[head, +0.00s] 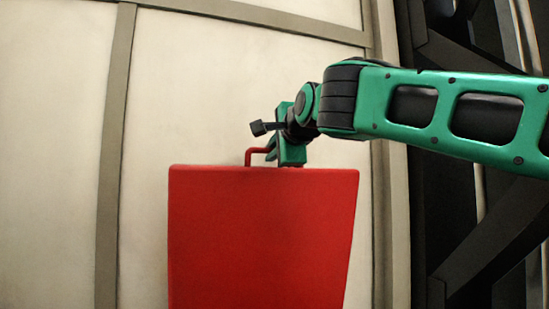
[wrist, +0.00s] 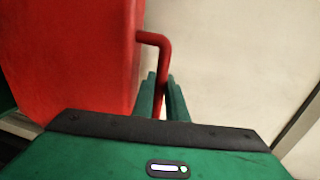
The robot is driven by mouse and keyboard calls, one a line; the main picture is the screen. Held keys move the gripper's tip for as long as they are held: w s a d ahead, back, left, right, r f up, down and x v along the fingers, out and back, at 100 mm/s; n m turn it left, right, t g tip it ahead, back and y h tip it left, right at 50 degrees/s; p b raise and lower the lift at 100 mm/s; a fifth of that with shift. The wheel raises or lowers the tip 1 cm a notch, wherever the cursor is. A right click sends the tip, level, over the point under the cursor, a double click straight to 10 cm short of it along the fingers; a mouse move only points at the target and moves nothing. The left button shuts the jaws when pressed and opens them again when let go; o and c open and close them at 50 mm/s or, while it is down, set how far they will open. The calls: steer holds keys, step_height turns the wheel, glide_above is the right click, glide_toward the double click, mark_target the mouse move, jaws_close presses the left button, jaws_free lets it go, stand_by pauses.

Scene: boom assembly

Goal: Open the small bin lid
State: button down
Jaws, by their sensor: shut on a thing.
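A flat red panel (head: 262,240) of the small bin stands upright in the head view, with its top edge level. I cannot tell whether it is the lid or the bin's wall. A bent red handle (head: 250,154) sticks up at its top edge. My gripper (head: 272,156) is at this handle, just above the panel's top edge. In the wrist view, the handle (wrist: 155,40) runs down between the two green fingers of my gripper (wrist: 163,88), which are shut on it. The red panel (wrist: 70,60) fills the left side there. The fingers hide the handle's lower part.
A pale panelled wall (head: 60,150) with grey strips stands behind. Dark metal beams (head: 470,240) are at the right. My green arm reaches in from the right. The space left of the red panel looks clear.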

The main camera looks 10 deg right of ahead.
steer(key=shift+f, duration=0.15)
steer(key=c, duration=1.8)
jaws_free()
